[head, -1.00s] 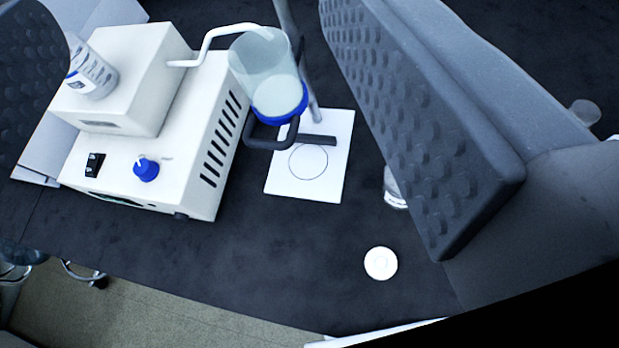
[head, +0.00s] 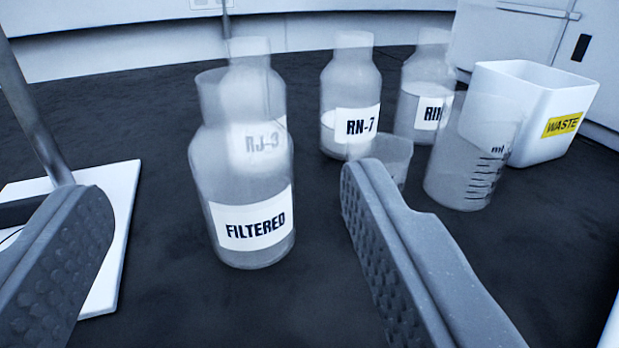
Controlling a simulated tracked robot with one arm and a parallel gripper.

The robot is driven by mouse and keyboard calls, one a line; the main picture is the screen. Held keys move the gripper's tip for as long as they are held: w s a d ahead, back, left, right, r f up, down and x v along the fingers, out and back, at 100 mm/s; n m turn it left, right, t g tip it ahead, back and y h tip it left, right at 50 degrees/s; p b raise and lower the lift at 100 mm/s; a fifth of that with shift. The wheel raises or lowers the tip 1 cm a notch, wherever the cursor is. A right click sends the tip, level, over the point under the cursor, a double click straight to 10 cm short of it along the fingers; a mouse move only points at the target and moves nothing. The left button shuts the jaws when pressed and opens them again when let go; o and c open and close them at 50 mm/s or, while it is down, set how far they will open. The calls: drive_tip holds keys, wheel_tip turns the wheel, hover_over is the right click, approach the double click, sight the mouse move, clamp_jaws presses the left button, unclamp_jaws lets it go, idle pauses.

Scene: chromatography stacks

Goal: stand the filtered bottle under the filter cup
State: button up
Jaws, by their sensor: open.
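The filtered bottle (head: 240,175) is a clear bottle with a white FILTERED label, standing upright on the dark bench near the middle of the view. My gripper (head: 222,205) is open, one finger at the lower left and one right of the bottle. The bottle shows between the fingers, beyond them, and I see no contact. The white stand base (head: 118,235) with its metal post (head: 35,115) is at the left edge, partly behind my left finger. The filter cup is out of view now.
Bottle RJ-3 (head: 262,95) stands close behind the filtered bottle. Bottle RN-7 (head: 350,90), another labelled bottle (head: 425,85), a small clear cup (head: 393,155) and a graduated beaker (head: 465,165) stand to the right. A white WASTE bin (head: 530,105) is at the back right.

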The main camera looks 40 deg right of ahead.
sight(230, 96)
drive_tip(key=shift+b+x, duration=0.8)
drive_tip(key=shift+x, duration=3.55)
drive_tip(key=shift+b+x, duration=0.7)
drive_tip(key=shift+x, duration=1.65)
drive_tip(key=shift+w+a, duration=0.1)
drive_tip(key=shift+a, duration=0.05)
clamp_jaws()
